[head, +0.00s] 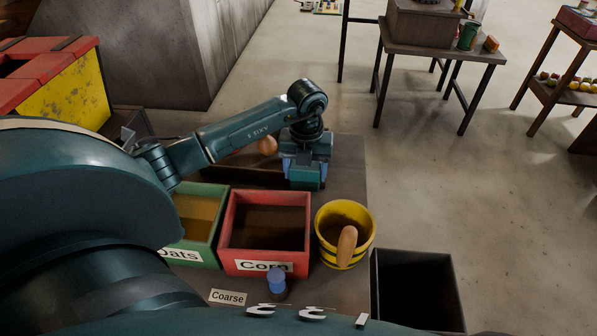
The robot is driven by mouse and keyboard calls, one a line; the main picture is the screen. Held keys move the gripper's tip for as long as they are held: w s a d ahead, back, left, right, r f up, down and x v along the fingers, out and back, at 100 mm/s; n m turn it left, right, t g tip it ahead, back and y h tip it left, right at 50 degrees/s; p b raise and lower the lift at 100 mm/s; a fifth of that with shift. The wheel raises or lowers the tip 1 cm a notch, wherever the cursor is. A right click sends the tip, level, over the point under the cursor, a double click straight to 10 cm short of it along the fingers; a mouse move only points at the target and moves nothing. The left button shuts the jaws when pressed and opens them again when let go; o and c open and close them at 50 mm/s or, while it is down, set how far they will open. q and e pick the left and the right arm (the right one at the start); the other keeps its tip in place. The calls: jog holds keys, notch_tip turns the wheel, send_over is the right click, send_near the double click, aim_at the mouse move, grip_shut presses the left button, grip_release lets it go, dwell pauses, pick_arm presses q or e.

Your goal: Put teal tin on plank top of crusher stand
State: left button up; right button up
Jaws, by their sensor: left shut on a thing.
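My left gripper (306,170) points down over the back of the near bench, behind the red bin. It is shut on a teal thing, seemingly the teal tin (307,184), low between its fingers. The gripper hides much of the tin, and I cannot tell whether it touches the bench. A stand with a plank top (443,54), probably the crusher stand, is at the upper right, well away from the gripper. My right gripper is not in view.
The near bench holds a green Oats bin (213,240), a red Corn bin (264,270), a yellow bucket (328,258) with a wooden handle, and a blue-topped item (276,282). A dark open box (418,290) is at right. Open floor (440,170) separates bench and stand.

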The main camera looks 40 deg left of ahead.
aim_at(305, 184)
pick_arm(q)
jog(key=shift+f, duration=2.2)
jog(key=shift+f, duration=0.2)
jog(key=o, duration=1)
jog(key=shift+r, duration=0.1)
notch_tip(305, 184, up, 12)
jog(key=shift+r, duration=0.1)
